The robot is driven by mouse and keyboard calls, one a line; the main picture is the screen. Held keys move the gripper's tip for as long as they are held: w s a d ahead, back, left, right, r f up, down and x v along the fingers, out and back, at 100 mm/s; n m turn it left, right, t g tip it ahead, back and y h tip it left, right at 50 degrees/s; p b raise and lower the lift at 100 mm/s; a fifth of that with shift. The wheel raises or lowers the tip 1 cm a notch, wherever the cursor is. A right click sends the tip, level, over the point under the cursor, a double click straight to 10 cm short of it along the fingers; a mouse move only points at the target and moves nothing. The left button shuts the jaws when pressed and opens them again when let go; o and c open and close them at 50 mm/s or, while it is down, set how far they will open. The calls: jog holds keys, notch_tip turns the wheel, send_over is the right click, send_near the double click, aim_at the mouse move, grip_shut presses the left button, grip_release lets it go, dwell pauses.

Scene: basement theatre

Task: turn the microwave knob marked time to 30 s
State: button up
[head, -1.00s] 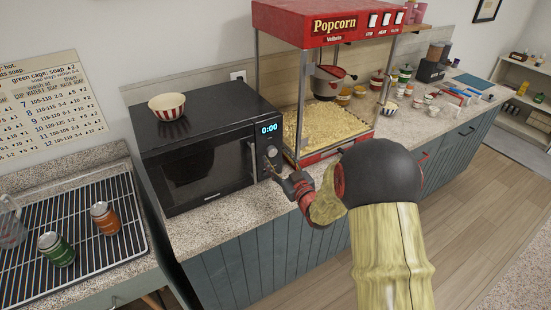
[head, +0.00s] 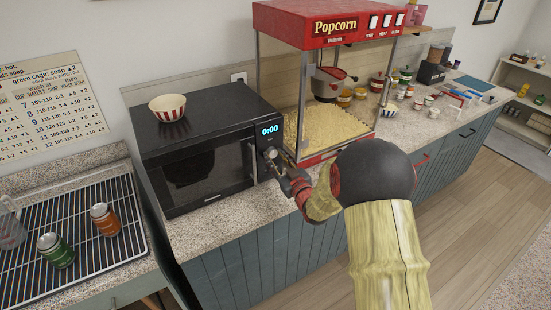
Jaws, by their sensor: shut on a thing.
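The black microwave (head: 205,165) stands on the speckled counter with its door shut. Its blue display (head: 269,129) reads 0:00. A round knob (head: 270,153) shows on the panel just below the display. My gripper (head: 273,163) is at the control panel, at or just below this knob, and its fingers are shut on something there. The fingers and wrist cover the lower part of the panel, so any lower knob is hidden. The knob markings are too small to read.
A red-and-white striped bowl (head: 167,107) sits on top of the microwave. A red popcorn machine (head: 325,95) stands close on the right. A rack (head: 85,243) with two jars and a glass jug is at the left. Bare counter (head: 205,224) runs in front of the microwave.

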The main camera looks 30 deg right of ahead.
jog(key=c, duration=0.4)
jog(key=shift+m+p, duration=0.5)
jog(key=shift+m, duration=2.3)
jog(key=o, duration=1.1)
jog(key=shift+o, duration=0.2)
